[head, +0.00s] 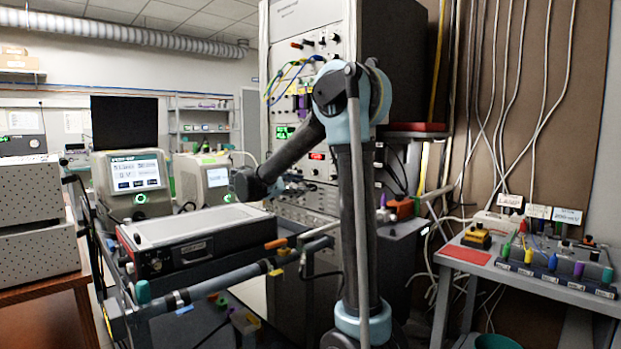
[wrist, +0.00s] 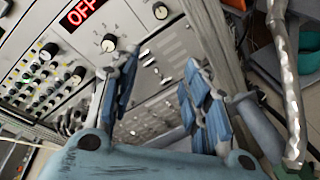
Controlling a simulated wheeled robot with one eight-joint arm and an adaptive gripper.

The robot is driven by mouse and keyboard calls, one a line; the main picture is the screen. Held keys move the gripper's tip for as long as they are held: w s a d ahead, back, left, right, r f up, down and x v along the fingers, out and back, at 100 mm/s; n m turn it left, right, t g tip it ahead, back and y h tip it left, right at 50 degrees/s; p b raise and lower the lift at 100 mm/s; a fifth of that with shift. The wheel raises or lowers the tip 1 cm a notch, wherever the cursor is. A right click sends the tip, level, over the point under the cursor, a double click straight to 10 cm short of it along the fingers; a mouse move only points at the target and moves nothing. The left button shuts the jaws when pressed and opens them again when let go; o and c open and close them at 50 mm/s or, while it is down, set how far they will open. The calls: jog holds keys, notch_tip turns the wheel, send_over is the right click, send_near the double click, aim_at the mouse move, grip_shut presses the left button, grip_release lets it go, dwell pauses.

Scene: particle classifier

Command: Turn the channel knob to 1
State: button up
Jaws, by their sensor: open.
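A second round knob (wrist: 160,10) is higher up to the right. My gripper (wrist: 160,62) is open and empty, with its blue-padded fingers spread towards the panel. The left finger is just below the numbered knob in the picture; I see no grasp on it. In the head view, my arm partly hides the rack (head: 300,22).
A lit red display (head: 317,156) shows on the rack. A cart with a white-topped instrument (head: 190,226) stands to the left, and a grey table with coloured connectors (head: 540,275) to the right. Loose cables hang on the wall (head: 530,100). A pale striped hose (wrist: 285,70) runs beside my gripper.

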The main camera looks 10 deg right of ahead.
jog(key=n+t+h, duration=0.1)
jog(key=n+t, duration=0.1)
send_near(312, 173)
jog(key=x, duration=0.9)
jog(key=shift+w+d+f, duration=0.1)
jog(key=shift+w, duration=0.2)
grip_shut()
